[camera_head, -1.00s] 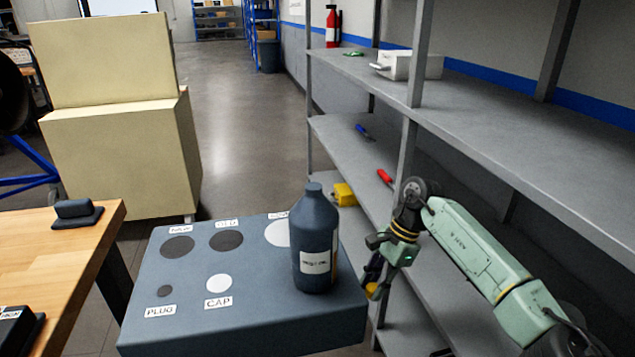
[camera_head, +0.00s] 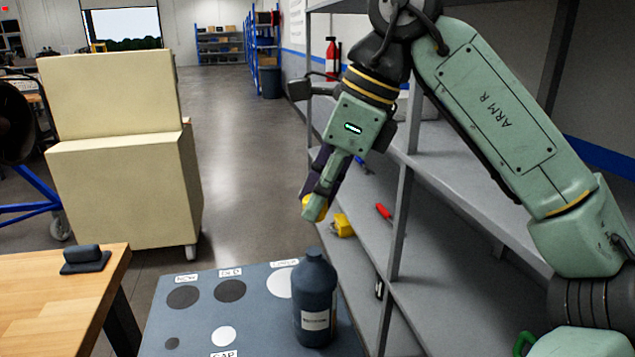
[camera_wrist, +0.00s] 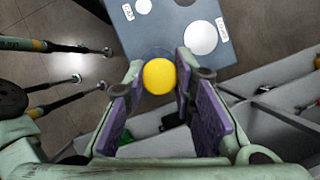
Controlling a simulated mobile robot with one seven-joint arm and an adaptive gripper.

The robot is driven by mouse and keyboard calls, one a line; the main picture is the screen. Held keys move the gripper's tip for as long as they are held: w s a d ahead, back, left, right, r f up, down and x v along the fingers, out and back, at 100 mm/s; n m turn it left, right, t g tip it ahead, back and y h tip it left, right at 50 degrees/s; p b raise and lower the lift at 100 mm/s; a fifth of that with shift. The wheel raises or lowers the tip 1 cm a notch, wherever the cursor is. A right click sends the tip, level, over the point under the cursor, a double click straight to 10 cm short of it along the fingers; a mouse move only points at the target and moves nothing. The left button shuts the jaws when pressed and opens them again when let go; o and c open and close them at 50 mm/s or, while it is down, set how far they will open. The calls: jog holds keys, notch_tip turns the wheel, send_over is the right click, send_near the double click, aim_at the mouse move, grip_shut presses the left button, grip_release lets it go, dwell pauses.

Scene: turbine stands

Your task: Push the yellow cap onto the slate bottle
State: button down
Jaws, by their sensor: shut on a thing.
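The slate bottle (camera_head: 316,308) stands upright on the right part of the blue-grey stand (camera_head: 255,316), its neck bare. My gripper (camera_head: 318,204) points down, tilted, above the bottle. It is shut on the yellow cap (camera_head: 316,210), which shows at the fingertips, clear of the bottle neck with a gap between. In the wrist view the yellow cap (camera_wrist: 159,76) sits between the purple-padded fingers of my gripper (camera_wrist: 160,72). The bottle is hard to make out in that view, largely hidden behind the cap.
A grey shelf rack (camera_head: 428,250) stands close on the right, with a yellow object (camera_head: 342,226) and a red-handled tool (camera_head: 384,212). A wooden table (camera_head: 62,300) is at left and a cream cabinet (camera_head: 125,190) behind. The stand's marked circles are empty.

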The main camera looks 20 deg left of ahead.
aim_at(324, 220)
jog(key=shift+s+r, duration=0.15)
jog(key=shift+s, duration=0.05)
jog(key=shift+f, duration=1.1)
jog(key=shift+f+b, duration=0.65)
jog(key=shift+f, duration=0.65)
jog(key=shift+f, duration=0.55)
jog(key=shift+f+b, duration=0.2)
jog(key=shift+b, duration=0.1)
jog(key=shift+f+b, duration=0.3)
jog(key=shift+f, duration=0.15)
